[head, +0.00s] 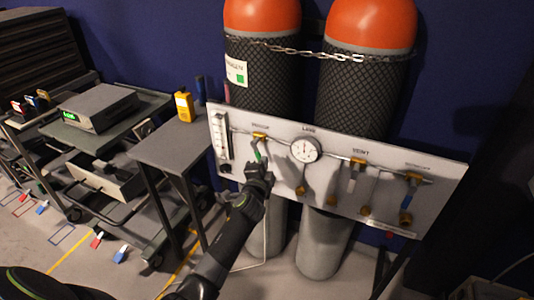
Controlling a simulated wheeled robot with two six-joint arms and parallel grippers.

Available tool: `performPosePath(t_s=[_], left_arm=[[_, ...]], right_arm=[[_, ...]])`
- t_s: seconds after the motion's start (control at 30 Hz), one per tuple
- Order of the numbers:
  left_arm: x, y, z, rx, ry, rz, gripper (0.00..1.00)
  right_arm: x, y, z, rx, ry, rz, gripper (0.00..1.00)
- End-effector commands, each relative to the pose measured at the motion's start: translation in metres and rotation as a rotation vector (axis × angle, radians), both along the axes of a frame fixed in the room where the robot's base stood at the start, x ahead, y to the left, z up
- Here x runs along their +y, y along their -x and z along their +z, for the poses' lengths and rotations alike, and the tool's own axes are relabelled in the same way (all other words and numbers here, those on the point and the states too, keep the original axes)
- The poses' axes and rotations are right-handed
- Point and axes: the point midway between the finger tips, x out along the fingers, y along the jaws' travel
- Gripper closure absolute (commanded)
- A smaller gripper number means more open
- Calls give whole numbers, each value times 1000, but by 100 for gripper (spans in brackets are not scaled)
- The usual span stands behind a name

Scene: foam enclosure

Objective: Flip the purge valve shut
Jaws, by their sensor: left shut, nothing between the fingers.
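A pale valve panel (330,178) stands in front of two gas cylinders. Its left brass valve (260,135) has a green-tipped lever (257,155) hanging down across the pipe. A middle valve (357,166), under a label that looks like VENT, has a grey lever pointing down. The right valve (409,188) has a blue-tipped lever pointing down. The other labels are too small to read surely, so I cannot tell which valve is the purge one. My left gripper (260,167) is shut and empty, right at the green lever's lower end; I cannot tell if they touch. My right gripper is out of view.
A round gauge (305,149) sits right of the left valve, and a flowmeter (220,135) is at the panel's left end. A chain (300,50) crosses the cylinders. A grey table (165,148) with a yellow device (184,106) stands close on the left.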

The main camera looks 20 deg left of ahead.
Motion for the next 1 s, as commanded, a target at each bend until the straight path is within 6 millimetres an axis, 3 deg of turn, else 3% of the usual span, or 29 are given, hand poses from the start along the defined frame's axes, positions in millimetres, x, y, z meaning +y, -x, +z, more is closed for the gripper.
performPosePath(t_s=[0.03,0.3,0.57,1.0], left_arm=[[3,0,-7,-1,-40,1,100],[11,0,-11,-8,-221,0,100],[16,-1,-12,-11,-311,0,100],[17,-1,-11,-12,-334,0,100]], right_arm=[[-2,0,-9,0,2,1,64],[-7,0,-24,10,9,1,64],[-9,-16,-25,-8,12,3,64],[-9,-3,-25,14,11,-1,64]])
